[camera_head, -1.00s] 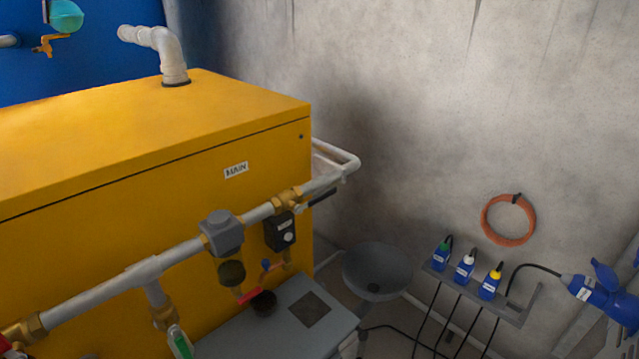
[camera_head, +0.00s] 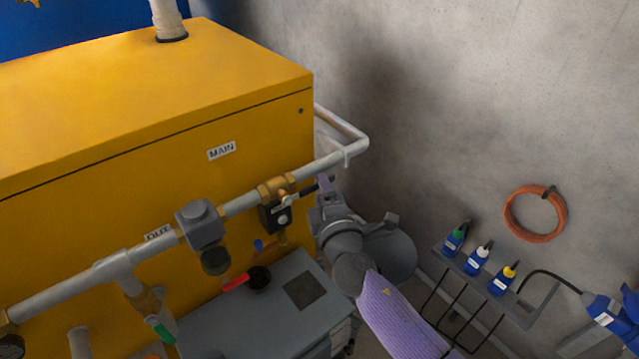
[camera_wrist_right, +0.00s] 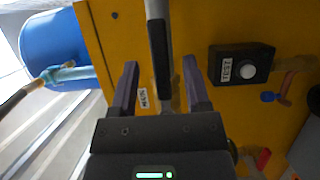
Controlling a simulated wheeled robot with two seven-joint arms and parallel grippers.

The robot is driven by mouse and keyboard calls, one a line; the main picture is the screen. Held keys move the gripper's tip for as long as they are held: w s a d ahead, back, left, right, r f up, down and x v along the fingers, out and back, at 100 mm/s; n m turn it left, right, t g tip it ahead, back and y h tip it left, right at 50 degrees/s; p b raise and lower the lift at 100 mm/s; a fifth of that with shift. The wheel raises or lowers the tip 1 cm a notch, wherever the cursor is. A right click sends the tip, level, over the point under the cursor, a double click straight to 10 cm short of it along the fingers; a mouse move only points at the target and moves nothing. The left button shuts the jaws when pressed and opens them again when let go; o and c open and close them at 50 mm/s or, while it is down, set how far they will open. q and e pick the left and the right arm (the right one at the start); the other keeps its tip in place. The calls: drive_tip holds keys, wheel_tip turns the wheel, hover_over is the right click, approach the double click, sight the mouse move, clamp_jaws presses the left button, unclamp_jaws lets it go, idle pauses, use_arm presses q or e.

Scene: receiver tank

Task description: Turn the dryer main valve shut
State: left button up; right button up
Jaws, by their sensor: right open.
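The dryer main valve is a brass valve (camera_head: 276,187) on the grey pipe below the MAIN label (camera_head: 221,151) of the yellow cabinet. Its black lever handle (camera_head: 309,188) points right, roughly along the pipe. My right gripper (camera_head: 323,186) is at the lever's free end. In the right wrist view, the open right gripper (camera_wrist_right: 160,61) has the black handle (camera_wrist_right: 158,50) between its two purple fingers, with a gap visible on each side. I cannot tell how deep the handle sits between them. My left gripper is not in view.
A black TEST box (camera_head: 274,217) with a white button hangs just below the valve. A grey valve body (camera_head: 200,226) sits further left on the pipe. A grey box (camera_head: 240,318) stands below. At right are a bottle rack (camera_head: 487,291) and an orange coil (camera_head: 535,213) on the wall.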

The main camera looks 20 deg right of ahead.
drive_tip(key=shift+w, duration=1.35)
clamp_jaws()
idle(0.4)
